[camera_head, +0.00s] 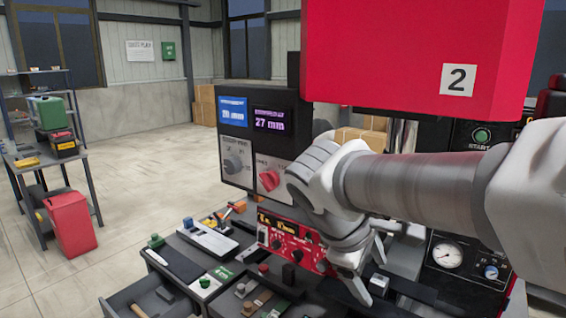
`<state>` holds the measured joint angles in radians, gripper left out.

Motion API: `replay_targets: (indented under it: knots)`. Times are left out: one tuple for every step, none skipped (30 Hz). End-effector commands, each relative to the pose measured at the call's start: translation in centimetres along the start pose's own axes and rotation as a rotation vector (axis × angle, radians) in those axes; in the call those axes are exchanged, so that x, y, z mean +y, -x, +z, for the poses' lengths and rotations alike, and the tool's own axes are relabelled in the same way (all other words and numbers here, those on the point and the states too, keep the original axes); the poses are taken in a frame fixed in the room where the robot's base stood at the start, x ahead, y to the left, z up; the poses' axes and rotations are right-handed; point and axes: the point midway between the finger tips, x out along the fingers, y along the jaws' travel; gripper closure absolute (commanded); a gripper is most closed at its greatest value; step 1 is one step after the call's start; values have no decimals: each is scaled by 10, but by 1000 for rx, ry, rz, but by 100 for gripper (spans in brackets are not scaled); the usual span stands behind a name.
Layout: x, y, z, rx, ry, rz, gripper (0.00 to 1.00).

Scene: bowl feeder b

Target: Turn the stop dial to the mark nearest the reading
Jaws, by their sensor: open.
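A dark panel stands left of centre with two lit displays. The blue display (233,111) has a blurred number that may be 20 mm; the purple display (269,121) reads 27 mm. Below them are a grey dial (235,165) on a pale plate and a red dial (269,180) on another. I cannot tell which is the stop dial; the plate lettering and marks are too small to read. My gripper (368,278) is open, pointing down over the bench to the right of and below both dials, touching neither. My wrist covers the area right of the red dial.
A red unit (289,246) with a small display and knobs sits beside my wrist. Tools and small parts lie on the bench in front, above an open drawer (150,297). A large red housing (420,55) marked 2 hangs above my arm. A pressure gauge (447,255) is at right.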

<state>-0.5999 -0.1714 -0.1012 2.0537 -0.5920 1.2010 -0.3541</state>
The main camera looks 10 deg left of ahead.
Motion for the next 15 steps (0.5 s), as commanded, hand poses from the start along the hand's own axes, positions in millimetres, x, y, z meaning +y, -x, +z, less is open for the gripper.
replay_targets:
  knots:
    - [7,8,-21,-30,105,44,23]
    - [11,12,-31,-51,161,72,23]
    - [16,18,-46,-77,236,112,23]
    - [19,24,-57,-97,289,143,23]
    - [21,29,-69,-116,343,176,23]
    - [24,37,-86,-143,412,221,23]
    - [24,43,-98,-165,463,256,23]
    - [25,50,-111,-185,512,292,23]
    - [24,60,-128,-214,577,343,23]
    - [23,69,-142,-234,623,382,23]
    - [21,77,-155,-256,667,422,23]
    - [16,89,-172,-286,725,476,23]
    - [12,98,-186,-307,766,519,23]
    - [7,108,-199,-330,806,562,23]
    - [-1,123,-216,-357,855,622,23]
